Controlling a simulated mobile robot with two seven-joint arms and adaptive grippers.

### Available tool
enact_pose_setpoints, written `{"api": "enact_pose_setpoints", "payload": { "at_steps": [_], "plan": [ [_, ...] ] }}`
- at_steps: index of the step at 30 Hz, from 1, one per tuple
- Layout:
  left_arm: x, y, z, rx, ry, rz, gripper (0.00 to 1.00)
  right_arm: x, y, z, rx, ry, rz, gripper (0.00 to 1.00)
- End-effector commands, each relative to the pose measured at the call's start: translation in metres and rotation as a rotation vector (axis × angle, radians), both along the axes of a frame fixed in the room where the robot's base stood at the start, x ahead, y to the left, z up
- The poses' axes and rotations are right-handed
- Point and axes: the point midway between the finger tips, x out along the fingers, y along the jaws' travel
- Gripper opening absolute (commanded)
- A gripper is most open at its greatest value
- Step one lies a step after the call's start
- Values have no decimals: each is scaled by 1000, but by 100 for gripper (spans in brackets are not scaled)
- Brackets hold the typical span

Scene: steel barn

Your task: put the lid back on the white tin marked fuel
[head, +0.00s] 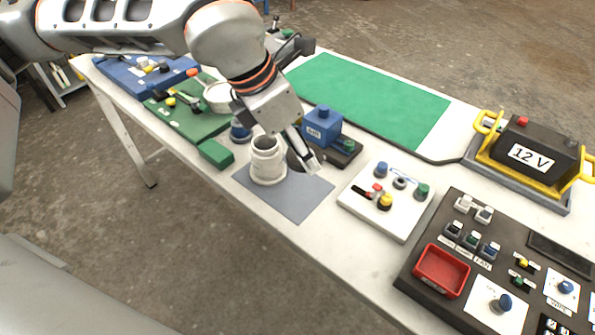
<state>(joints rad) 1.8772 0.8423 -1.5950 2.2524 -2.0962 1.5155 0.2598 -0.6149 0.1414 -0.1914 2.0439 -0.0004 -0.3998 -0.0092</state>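A white tin (267,163) with a narrower neck stands upright on a grey mat (300,204); no marking is readable on it. My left gripper (309,158) is just right of the tin's neck, pointing down. A dark round piece (293,158) shows beside its fingertip, partly hidden by it. I cannot tell whether this is a lid, or whether the gripper holds it. My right gripper is not in view.
A blue block (321,125) on a dark base stands close right of my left gripper. A white panel with knobs (386,223), a dark control board (405,278) and a 12 V battery (535,148) lie further right. A green board (185,115) lies left. The green mat (375,98) is clear.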

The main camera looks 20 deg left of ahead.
Motion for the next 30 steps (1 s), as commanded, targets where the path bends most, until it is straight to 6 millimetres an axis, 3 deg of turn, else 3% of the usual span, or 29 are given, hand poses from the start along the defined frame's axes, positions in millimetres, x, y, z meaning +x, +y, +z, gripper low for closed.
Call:
{"api": "enact_pose_setpoints", "payload": {
  "at_steps": [1, 3, 12, 18, 30],
  "plan": [
    [0, 0, 18, -1, -6, 0, 31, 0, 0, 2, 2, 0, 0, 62],
    [0, 0, 35, -1, -5, 1, 31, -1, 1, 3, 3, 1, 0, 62],
    [0, 0, 81, 1, -1, 0, 31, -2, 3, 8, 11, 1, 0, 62],
    [0, 0, 90, 0, 1, -1, 31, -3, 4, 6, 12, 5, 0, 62],
    [0, 0, 91, 1, 1, -2, 31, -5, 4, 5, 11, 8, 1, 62]
  ]
}}
